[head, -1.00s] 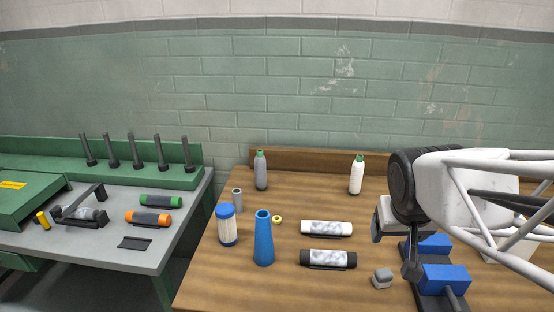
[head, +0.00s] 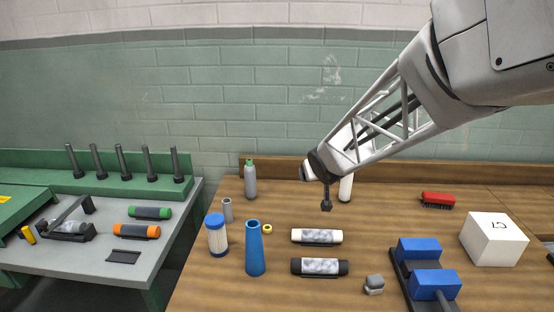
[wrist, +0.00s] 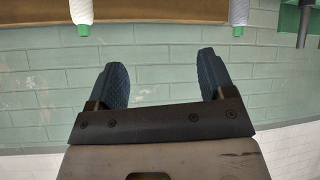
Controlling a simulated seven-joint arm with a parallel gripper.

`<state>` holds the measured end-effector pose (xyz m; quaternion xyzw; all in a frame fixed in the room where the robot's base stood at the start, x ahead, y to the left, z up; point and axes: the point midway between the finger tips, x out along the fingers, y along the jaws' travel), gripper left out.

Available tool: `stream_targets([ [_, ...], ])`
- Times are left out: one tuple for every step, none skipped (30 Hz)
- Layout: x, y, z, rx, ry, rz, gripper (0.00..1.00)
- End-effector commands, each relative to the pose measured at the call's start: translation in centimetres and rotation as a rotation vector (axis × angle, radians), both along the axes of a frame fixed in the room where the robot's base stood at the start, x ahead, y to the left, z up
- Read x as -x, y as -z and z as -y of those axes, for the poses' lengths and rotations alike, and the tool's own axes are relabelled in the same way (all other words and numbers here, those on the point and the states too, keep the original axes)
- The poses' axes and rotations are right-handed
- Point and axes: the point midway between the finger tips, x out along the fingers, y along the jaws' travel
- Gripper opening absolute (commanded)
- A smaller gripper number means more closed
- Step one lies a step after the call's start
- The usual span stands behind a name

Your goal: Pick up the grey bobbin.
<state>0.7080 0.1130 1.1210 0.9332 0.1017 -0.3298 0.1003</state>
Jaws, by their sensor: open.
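The grey bobbin (head: 251,182), with a green top, stands upright at the back left of the wooden table; it also shows upside down at the top right of the wrist view (wrist: 238,12). A similar white bobbin (head: 346,190) stands to its right, partly hidden behind my gripper; it also shows at the wrist view's top left (wrist: 81,12). My gripper (head: 326,206) is to the right of the grey bobbin and apart from it. In the wrist view its two blue pads (wrist: 163,72) are wide apart, with only wall between them.
A blue cone (head: 255,250), a blue-capped white cylinder (head: 217,237) and a small grey tube (head: 227,210) stand in front of the grey bobbin. Two rolls lie mid-table, a white-ended (head: 317,237) and a black-ended one (head: 320,267). A wooden ledge (head: 290,168) runs behind.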

Motion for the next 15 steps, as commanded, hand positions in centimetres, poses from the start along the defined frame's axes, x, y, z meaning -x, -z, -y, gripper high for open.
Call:
stream_targets([
  [-1.3,0.7,-1.1,-0.008,-0.024,0.015,0.76],
  [-2.0,0.9,-1.7,-0.013,-0.039,0.026,0.76],
  [-2.8,1.3,-2.4,-0.022,-0.056,0.040,0.76],
  [-3.5,1.6,-3.0,-0.029,-0.070,0.050,0.76],
  [-4.2,1.8,-3.6,-0.034,-0.086,0.062,0.76],
  [-5.0,2.4,-4.5,-0.044,-0.106,0.074,0.76],
  [-5.5,2.6,-5.1,-0.052,-0.121,0.084,0.76],
  [-6.1,3.0,-5.8,-0.060,-0.137,0.093,0.76],
  [-6.9,3.5,-6.7,-0.070,-0.157,0.104,0.76],
  [-7.4,3.9,-7.3,-0.078,-0.173,0.114,0.76],
  [-8.0,4.3,-8.0,-0.087,-0.188,0.122,0.76],
  [-8.6,4.7,-8.9,-0.099,-0.209,0.133,0.76],
  [-9.1,5.2,-9.6,-0.108,-0.226,0.140,0.76],
  [-9.6,5.5,-10.3,-0.117,-0.243,0.149,0.76],
  [-10.2,6.1,-11.2,-0.130,-0.265,0.158,0.76],
])
